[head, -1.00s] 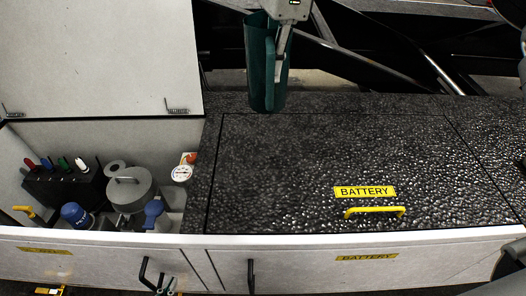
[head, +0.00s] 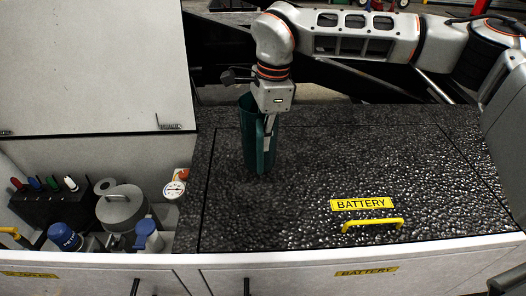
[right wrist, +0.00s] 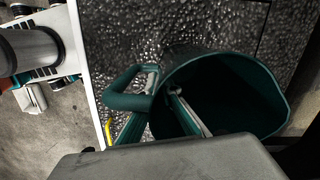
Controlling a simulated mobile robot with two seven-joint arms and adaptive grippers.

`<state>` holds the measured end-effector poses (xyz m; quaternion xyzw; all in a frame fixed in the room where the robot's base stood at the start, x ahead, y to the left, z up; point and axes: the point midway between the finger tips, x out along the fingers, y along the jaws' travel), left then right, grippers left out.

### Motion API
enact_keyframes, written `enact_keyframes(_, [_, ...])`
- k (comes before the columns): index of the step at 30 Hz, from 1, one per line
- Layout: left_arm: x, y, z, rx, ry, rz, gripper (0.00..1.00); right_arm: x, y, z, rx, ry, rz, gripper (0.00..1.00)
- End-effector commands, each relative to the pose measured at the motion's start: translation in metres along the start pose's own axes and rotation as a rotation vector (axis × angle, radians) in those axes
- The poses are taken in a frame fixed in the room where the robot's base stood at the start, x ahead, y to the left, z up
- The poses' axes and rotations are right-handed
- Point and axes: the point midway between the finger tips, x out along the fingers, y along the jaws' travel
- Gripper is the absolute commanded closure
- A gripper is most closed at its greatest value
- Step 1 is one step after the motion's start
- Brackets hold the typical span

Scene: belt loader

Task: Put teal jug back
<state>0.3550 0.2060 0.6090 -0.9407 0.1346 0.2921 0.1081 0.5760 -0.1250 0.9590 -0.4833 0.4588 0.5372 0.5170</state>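The teal jug (head: 250,145) is upright over the black pebbled top in the head view, at the far left part of the battery cover (head: 330,160). I cannot tell whether its base touches the cover. My right gripper (head: 268,128) comes down on it from above, at its handle side. In the right wrist view the jug's open mouth (right wrist: 230,95) and looped handle (right wrist: 128,100) show. One finger (right wrist: 188,112) of the right gripper reaches in at the rim and the other is by the handle, so it appears shut on the jug. My left gripper is out of view.
An open compartment at left holds a grey canister (head: 121,207), a blue-capped bottle (head: 65,237), a gauge (head: 174,190) and a rack of coloured handles (head: 48,203). Its white lid (head: 85,70) stands raised. A yellow handle (head: 372,224) sticks up from the battery cover.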

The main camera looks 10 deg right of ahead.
Motion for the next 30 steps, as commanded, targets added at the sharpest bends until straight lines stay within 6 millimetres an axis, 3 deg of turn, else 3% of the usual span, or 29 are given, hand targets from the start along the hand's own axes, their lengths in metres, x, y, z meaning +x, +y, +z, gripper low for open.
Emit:
enact_keyframes(9, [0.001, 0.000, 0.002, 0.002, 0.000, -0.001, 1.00, 0.039, 0.001, -0.004, 0.000, 0.000, 0.002, 1.00])
enact_keyframes(20, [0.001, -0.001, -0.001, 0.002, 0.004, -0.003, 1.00, 0.042, 0.001, -0.005, 0.000, 0.000, 0.001, 1.00])
enact_keyframes(23, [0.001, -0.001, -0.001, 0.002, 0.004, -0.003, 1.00, 0.042, 0.001, -0.005, 0.000, 0.000, 0.001, 0.79])
enact_keyframes(30, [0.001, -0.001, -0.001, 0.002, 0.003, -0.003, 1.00, 0.042, 0.001, -0.005, 0.000, 0.000, 0.001, 0.79])
